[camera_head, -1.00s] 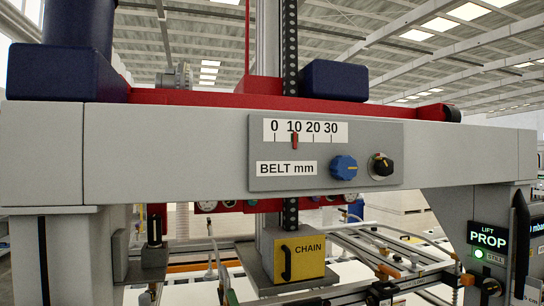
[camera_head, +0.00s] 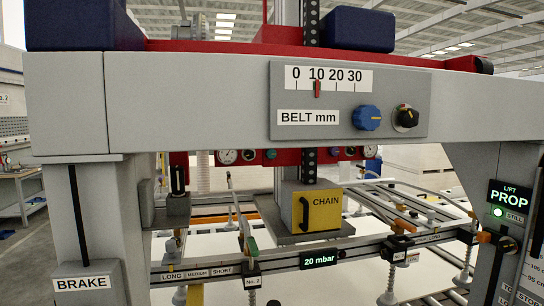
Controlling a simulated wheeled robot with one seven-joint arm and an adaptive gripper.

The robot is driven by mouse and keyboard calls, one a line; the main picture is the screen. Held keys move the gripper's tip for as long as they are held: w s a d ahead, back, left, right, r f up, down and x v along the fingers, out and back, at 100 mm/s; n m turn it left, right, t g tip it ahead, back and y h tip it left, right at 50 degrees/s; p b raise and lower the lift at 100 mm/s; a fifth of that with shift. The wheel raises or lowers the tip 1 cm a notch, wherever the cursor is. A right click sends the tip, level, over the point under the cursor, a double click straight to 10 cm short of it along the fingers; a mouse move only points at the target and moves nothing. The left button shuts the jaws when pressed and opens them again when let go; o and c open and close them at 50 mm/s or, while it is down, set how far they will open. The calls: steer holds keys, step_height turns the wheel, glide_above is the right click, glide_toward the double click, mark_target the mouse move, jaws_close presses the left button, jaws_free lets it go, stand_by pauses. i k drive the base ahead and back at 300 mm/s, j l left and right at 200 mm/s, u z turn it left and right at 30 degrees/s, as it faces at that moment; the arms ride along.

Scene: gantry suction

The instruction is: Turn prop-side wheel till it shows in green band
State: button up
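A red rail under the grey beam carries small round parts. A white-faced gauge (camera_head: 227,156) and a teal knob (camera_head: 271,154) sit left of the central column. The needles and any green band are too small to read. I cannot tell which part is the prop-side wheel. My gripper is not in view.
The grey beam (camera_head: 190,95) crosses the view. Its BELT mm panel has a red pointer near 10, a blue knob (camera_head: 367,118) and a black knob (camera_head: 405,118). Below are a yellow CHAIN box (camera_head: 324,211), a 20 mbar display (camera_head: 320,260) and a BRAKE box (camera_head: 85,283).

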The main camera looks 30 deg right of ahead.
mark_target(271, 154)
steer(key=i+l+u, duration=0.15)
steer(key=l, duration=0.25)
steer(key=l+u, duration=0.2)
steer(key=l, duration=0.2)
steer(key=i+l+u, duration=0.15)
steer(key=l, duration=0.3)
